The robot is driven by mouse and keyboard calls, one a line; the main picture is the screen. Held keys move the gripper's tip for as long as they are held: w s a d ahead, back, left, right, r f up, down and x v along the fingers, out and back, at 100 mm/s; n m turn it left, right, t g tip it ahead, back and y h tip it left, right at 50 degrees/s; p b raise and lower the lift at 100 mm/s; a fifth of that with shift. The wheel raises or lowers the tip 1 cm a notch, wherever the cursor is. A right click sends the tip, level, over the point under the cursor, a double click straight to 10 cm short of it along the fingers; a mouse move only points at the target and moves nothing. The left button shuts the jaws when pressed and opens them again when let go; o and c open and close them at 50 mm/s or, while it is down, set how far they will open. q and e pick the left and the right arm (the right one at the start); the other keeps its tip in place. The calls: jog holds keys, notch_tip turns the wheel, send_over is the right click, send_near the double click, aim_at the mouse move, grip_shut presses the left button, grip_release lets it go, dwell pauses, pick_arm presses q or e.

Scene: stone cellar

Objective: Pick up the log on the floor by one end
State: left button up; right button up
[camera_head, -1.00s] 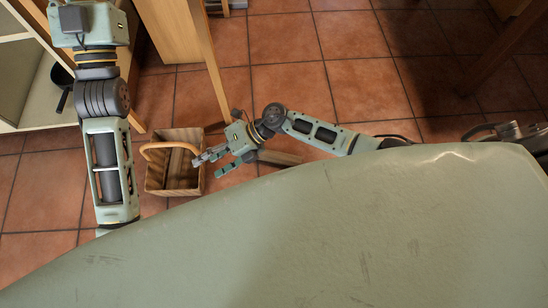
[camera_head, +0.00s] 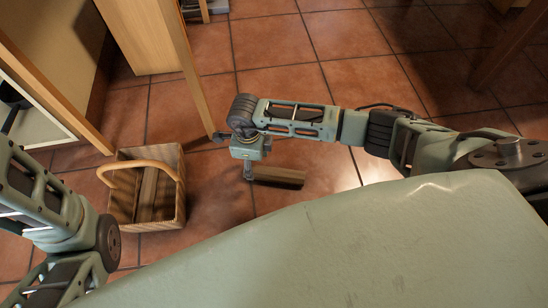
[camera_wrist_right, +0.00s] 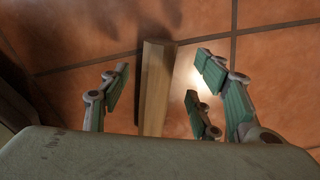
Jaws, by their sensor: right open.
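The log (camera_head: 280,176) is a short, squared piece of brown wood lying on the tiled floor. My right gripper (camera_head: 249,176) points down at its left end, with the fingers seen edge-on. In the right wrist view the log (camera_wrist_right: 156,85) runs lengthwise between the spread green-padded fingers of the right gripper (camera_wrist_right: 157,80), one finger on the left and two on the right. Gaps show on both sides, so nothing is gripped. The log's near end is hidden behind the gripper body. My left gripper is out of view; only its arm shows at left.
A wooden basket (camera_head: 180,208) with an arched handle (camera_head: 140,164) and wood inside stands left of the log. A wooden post (camera_head: 188,66) rises behind it. A cream shelf unit (camera_head: 42,108) is at left. Floor right of the log is clear.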

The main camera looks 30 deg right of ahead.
aim_at(256, 169)
jog(key=f+b, duration=0.2)
jog(key=f, duration=0.1)
jog(key=f+b, duration=0.1)
jog(key=b, duration=0.1)
jog(key=shift+s+d+f, duration=0.25)
jog(key=shift+s+d, duration=0.05)
jog(key=shift+s, duration=0.1)
jog(key=shift+f, duration=0.35)
jog(key=shift+r, duration=0.1)
jog(key=c, duration=1.2)
jog(key=shift+r, duration=0.1)
